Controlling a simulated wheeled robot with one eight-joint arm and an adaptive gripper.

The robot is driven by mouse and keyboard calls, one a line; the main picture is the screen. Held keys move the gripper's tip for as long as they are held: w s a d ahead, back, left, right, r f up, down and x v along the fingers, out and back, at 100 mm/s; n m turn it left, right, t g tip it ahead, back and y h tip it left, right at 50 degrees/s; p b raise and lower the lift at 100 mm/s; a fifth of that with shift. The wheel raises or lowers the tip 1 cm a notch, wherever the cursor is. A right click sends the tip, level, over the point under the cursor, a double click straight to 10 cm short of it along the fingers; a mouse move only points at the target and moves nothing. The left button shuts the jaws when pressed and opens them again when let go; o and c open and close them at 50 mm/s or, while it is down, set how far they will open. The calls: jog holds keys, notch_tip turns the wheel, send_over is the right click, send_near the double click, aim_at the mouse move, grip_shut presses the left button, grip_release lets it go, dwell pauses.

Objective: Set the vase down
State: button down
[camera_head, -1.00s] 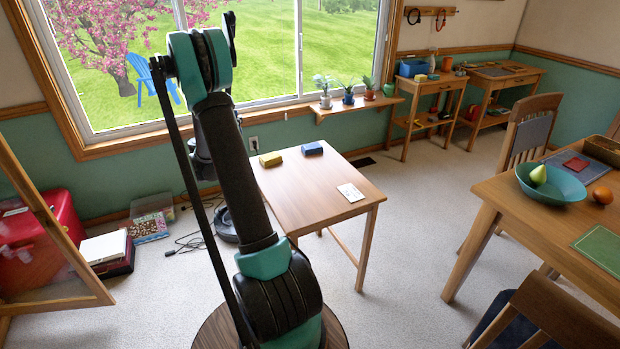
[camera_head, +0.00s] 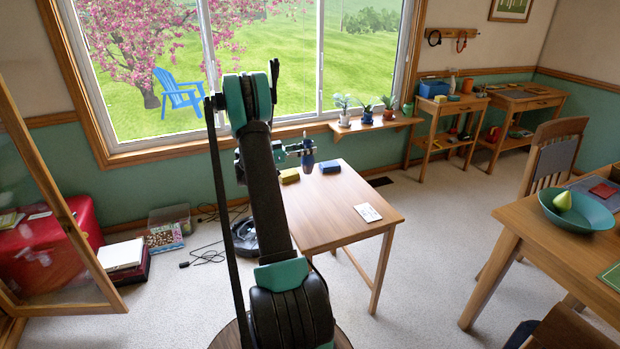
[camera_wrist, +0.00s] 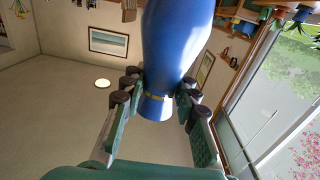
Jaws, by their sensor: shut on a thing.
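The blue vase (camera_wrist: 177,40) fills the upper middle of the wrist view, with a gold band at its narrow neck. My gripper (camera_wrist: 160,92) is shut on that neck, with dark finger pads on both sides. In the head view the vase (camera_head: 308,160) looks small, dark and roughly upright below my gripper (camera_head: 306,147). It appears over the far part of the small wooden table (camera_head: 330,215). The gap between its base and the tabletop cannot be told.
A yellow block (camera_head: 289,176) and a blue block (camera_head: 330,167) lie on the table's far side, close to the vase in the picture. A white card (camera_head: 367,212) lies near the right edge. The table's middle is clear. Potted plants stand on the windowsill shelf (camera_head: 375,126).

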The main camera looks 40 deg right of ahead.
notch_tip(320, 180, down, 12)
dwell(0.5)
jog(key=c, duration=1.2)
grip_release()
jog(key=shift+o, duration=0.2)
